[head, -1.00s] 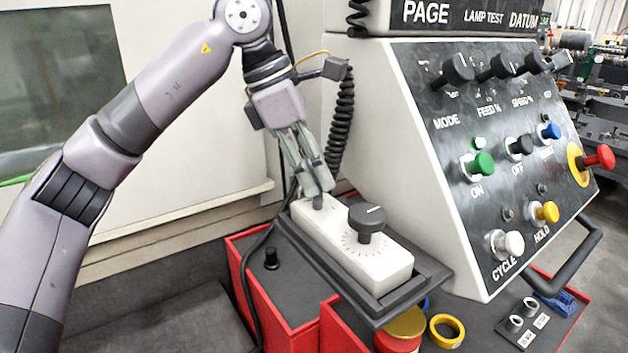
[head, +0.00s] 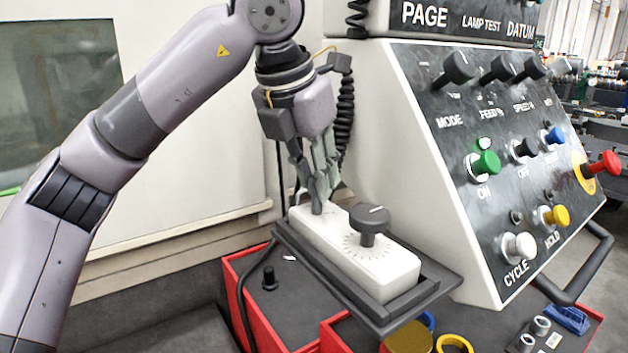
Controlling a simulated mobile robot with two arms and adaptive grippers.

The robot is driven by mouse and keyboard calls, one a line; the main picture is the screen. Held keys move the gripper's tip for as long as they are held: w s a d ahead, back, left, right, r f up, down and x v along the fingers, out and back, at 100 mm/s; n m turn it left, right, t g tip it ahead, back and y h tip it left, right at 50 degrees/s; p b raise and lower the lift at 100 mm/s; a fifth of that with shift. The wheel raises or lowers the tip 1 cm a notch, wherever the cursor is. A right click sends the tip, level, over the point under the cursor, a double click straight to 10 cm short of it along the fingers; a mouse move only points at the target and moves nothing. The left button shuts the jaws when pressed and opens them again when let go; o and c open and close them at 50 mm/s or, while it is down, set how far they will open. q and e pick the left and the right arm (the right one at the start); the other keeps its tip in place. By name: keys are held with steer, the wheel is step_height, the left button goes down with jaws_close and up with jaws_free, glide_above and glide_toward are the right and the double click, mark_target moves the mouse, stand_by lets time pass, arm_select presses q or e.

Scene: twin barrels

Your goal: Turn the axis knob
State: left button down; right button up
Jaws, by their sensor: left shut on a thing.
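A white control box (head: 385,268) sits in a dark tray (head: 440,285) in front of the slanted panel. A large black round knob (head: 369,222) with a dial scale stands on its top, clear of my fingers. My left gripper (head: 318,203) reaches down from above to the far-left end of the box. Its fingers are shut on a small knob there, which I take to be the axis knob; the fingers hide most of it. My right gripper is not in view.
The slanted panel (head: 450,160) with several knobs and buttons rises close on the right, with a red knob (head: 606,164) jutting out. A coiled black cable (head: 347,125) hangs behind the gripper. A red-edged cabinet (head: 290,305) lies below.

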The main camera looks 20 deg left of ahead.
arm_select(q)
steer(key=shift+n+y, duration=0.4)
steer(key=shift+n, duration=0.8)
steer(key=shift+d+n+y, duration=0.1)
steer(key=shift+n+y, duration=0.4)
steer(key=shift+n, duration=0.6)
steer(key=c, duration=1.4)
jaws_free()
steer(key=shift+c, duration=0.2)
steer(key=shift+r, duration=0.1)
steer(key=v, duration=1.2)
